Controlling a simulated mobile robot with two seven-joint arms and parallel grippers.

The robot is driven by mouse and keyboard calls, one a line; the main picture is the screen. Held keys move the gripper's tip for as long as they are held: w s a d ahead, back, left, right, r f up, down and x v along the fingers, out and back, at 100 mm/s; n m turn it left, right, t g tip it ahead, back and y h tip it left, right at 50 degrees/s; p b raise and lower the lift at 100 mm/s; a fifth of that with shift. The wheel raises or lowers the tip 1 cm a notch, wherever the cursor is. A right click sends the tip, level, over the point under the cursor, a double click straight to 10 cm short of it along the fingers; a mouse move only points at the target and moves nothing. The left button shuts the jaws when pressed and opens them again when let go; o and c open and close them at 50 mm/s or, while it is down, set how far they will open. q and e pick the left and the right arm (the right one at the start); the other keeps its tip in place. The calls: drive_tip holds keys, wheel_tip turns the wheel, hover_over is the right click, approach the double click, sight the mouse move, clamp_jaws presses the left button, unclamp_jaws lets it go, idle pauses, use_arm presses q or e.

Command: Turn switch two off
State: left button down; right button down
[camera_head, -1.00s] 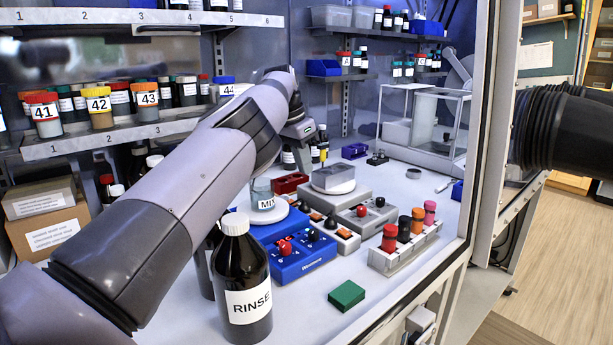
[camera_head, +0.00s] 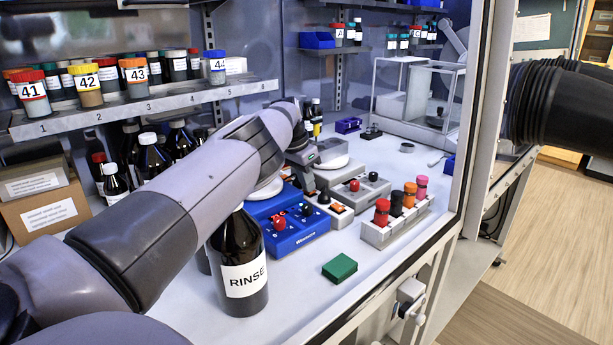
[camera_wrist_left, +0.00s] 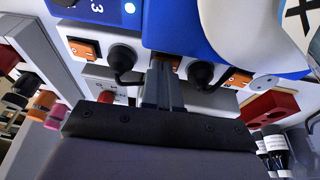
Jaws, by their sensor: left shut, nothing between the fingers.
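The switch box is a pale strip with orange rocker switches and black plugs. In the head view one orange switch (camera_head: 342,208) shows at its front end; my left arm hides the rest. In the left wrist view one orange switch (camera_wrist_left: 84,50) is at left and another (camera_wrist_left: 240,78) at right. A third (camera_wrist_left: 178,63) is mostly hidden behind my left gripper (camera_wrist_left: 164,66). The gripper is shut and empty, its tips over or against that middle switch; I cannot tell if they touch. Switch numbers are not clearly readable. My right gripper is not in view.
A blue device (camera_head: 300,238) with knobs sits beside the switch box. A dark RINSE bottle (camera_head: 238,262) stands in front, close under my left arm. A rack of colored-capped vials (camera_head: 398,222) is to the right. A green block (camera_head: 339,268) lies on open bench.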

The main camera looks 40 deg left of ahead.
use_arm(q)
drive_tip(key=shift+f, duration=0.1)
drive_tip(key=shift+d+f, duration=0.15)
drive_tip(key=shift+d+f+y+b, duration=0.15)
drive_tip(key=shift+f+y+b, duration=0.05)
drive_tip(key=shift+y+b, duration=0.45)
drive_tip(key=shift+r, duration=0.1)
drive_tip(key=shift+a, duration=0.9)
drive_tip(key=shift+s, duration=0.1)
